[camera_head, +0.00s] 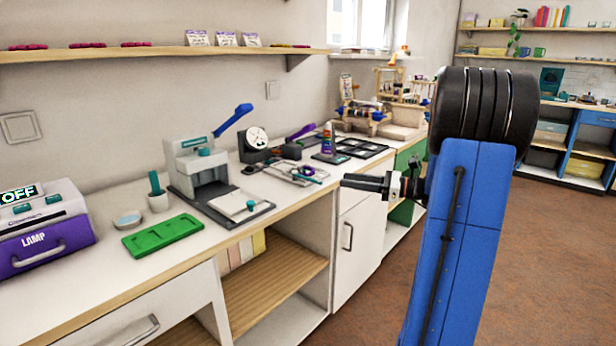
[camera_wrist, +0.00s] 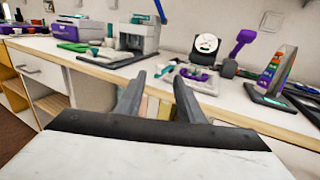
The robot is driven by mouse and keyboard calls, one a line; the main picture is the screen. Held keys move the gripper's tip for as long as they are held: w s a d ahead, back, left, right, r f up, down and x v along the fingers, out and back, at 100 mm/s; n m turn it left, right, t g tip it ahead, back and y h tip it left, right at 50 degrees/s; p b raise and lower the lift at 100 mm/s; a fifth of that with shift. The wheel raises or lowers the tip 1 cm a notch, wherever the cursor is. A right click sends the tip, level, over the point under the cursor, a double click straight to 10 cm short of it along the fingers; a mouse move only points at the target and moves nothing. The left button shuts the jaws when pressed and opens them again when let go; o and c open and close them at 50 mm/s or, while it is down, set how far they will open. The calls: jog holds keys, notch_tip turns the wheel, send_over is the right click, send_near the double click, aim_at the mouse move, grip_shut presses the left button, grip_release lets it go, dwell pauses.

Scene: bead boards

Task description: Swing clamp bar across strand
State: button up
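A small light board (camera_head: 283,175) lies on the bench with a purple part (camera_head: 307,171) and teal bits on it. In the wrist view the board (camera_wrist: 208,90) shows ahead and right of my fingers, with its purple part (camera_wrist: 196,76). This may be the clamp bar, but it is too small to be sure. I cannot make out a strand. My gripper (camera_head: 350,182) is in front of the bench edge, apart from the board. In the wrist view my gripper (camera_wrist: 160,80) has its two fingers spread with nothing between them.
A grey press (camera_head: 200,165) with a blue lever stands left of the board, beside a green tray (camera_head: 163,236) and a purple lamp box (camera_head: 45,250). A round dial (camera_head: 257,138) stands behind the board. Dark trays (camera_head: 360,148) lie right of it. Floor in front is clear.

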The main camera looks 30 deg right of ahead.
jog(key=x, duration=1.4)
jog(key=shift+w+a, duration=0.15)
jog(key=shift+a, duration=0.1)
grip_shut()
